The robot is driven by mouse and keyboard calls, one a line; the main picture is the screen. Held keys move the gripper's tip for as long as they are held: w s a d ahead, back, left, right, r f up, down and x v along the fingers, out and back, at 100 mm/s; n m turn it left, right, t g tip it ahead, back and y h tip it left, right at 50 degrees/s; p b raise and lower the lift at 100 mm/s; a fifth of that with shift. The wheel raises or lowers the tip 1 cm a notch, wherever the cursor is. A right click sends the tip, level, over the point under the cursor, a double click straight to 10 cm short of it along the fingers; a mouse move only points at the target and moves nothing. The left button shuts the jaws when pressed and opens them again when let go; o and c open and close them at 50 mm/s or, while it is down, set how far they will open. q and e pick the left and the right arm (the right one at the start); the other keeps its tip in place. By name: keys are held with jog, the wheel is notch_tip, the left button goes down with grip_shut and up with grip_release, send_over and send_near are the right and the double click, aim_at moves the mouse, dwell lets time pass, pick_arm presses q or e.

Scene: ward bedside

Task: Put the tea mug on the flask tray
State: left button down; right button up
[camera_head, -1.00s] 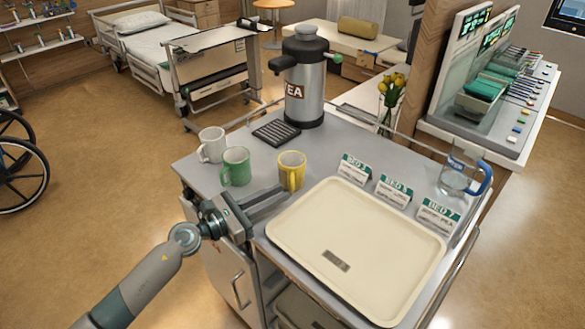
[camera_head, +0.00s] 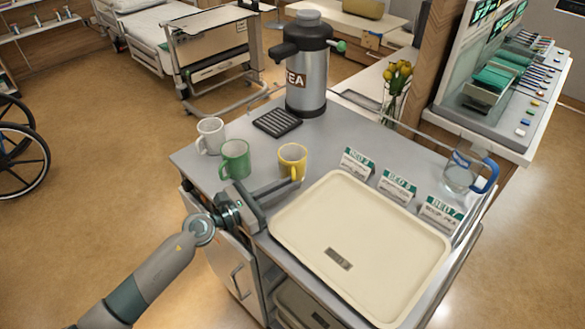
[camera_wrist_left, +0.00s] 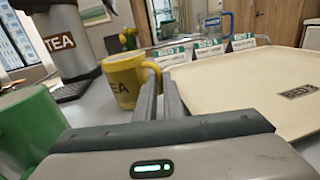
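The yellow mug (camera_head: 291,160), lettered "EA" as far as it shows in the left wrist view (camera_wrist_left: 122,82), stands upright on the grey trolley top, its handle toward my left gripper. The flask (camera_head: 306,75), silver and black with a TEA label, stands behind it. The dark ribbed flask tray (camera_head: 277,124) lies flat and empty before the flask. My left gripper (camera_head: 290,184) is low at the trolley's front edge, its fingers a narrow gap apart, tips at the mug's handle; contact is unclear. My right gripper is not in view.
A green mug (camera_head: 235,159) and a white mug (camera_head: 210,136) stand left of the yellow one. A large cream tray (camera_head: 385,262) fills the front right. Several bed cards (camera_head: 397,186) and a glass jug (camera_head: 461,172) stand behind it. Bare top lies between mugs and flask tray.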

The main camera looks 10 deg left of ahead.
pick_arm(q)
jog(key=shift+r, duration=0.2)
jog(key=shift+r+p, duration=0.3)
jog(key=shift+r, duration=0.25)
jog(key=r+p, duration=0.2)
jog(key=r, duration=0.1)
jog(key=shift+s+d+r, duration=0.15)
jog(key=shift+s+r, duration=0.05)
jog(key=s+d+r+p, duration=0.2)
jog(key=s+d+r, duration=0.3)
jog(key=s, duration=0.4)
jog(key=shift+s+d+r+p, duration=0.25)
jog(key=shift+d+r+p, duration=0.15)
jog(key=shift+r, duration=0.25)
jog(key=s+a+f+n+t+y+b, duration=0.1)
jog(key=a+y+b, duration=0.1)
jog(key=a, duration=0.5)
jog(key=s+a+f+n+t+y+b, duration=0.1)
jog(key=a+n+t+y+b, duration=0.1)
jog(key=a, duration=0.5)
jog(key=shift+b, duration=0.5)
